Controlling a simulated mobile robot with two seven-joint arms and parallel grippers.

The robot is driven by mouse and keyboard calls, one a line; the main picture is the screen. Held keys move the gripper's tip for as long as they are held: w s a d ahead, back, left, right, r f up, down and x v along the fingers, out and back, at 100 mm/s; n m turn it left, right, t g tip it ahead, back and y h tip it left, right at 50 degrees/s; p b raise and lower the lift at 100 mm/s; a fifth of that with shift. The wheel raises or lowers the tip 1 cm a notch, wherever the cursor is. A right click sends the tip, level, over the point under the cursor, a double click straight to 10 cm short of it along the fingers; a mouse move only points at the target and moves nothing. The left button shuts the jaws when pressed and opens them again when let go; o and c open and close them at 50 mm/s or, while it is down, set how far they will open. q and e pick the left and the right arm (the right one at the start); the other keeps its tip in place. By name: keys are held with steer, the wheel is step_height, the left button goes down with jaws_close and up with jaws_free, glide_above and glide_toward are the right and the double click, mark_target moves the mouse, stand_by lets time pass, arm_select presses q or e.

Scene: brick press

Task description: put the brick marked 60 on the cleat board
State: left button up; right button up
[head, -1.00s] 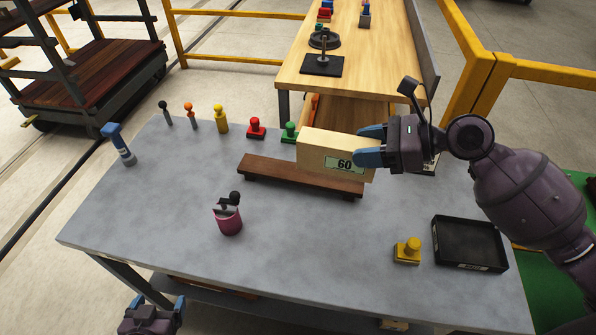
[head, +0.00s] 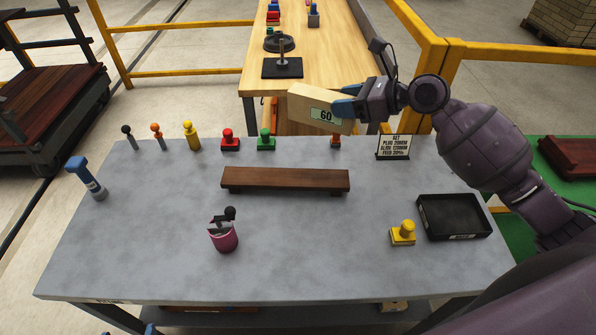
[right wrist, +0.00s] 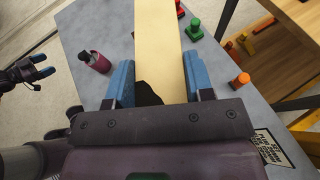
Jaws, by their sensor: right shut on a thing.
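The pale brick marked 60 (head: 312,101) is held in the air in the head view, tilted, over the table's far edge. My right gripper (head: 347,108) is shut on its right end. In the right wrist view the brick (right wrist: 158,45) runs away between the blue fingers of the gripper (right wrist: 150,88). The cleat board (head: 285,180), a dark brown plank on cleats, lies bare on the grey table, nearer than the brick and apart from it. My left gripper (right wrist: 40,67) shows in the right wrist view with its fingers apart and empty; the head view shows only a tip of it.
Red (head: 230,141) and green (head: 266,140) stampers and several knobbed pegs line the table's far edge. A sign (head: 393,147), black tray (head: 424,224), yellow stamper (head: 402,234) and maroon cup (head: 223,237) stand around. The table front is clear. A wooden bench (head: 335,60) stands behind.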

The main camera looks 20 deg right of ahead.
step_height(320, 180, down, 19)
steer(key=b, duration=0.4)
steer(key=shift+f, duration=0.2)
steer(key=shift+r, duration=0.1)
steer(key=o, duration=0.9)
steer(key=shift+d+f, duration=0.1)
steer(key=shift+f, duration=0.1)
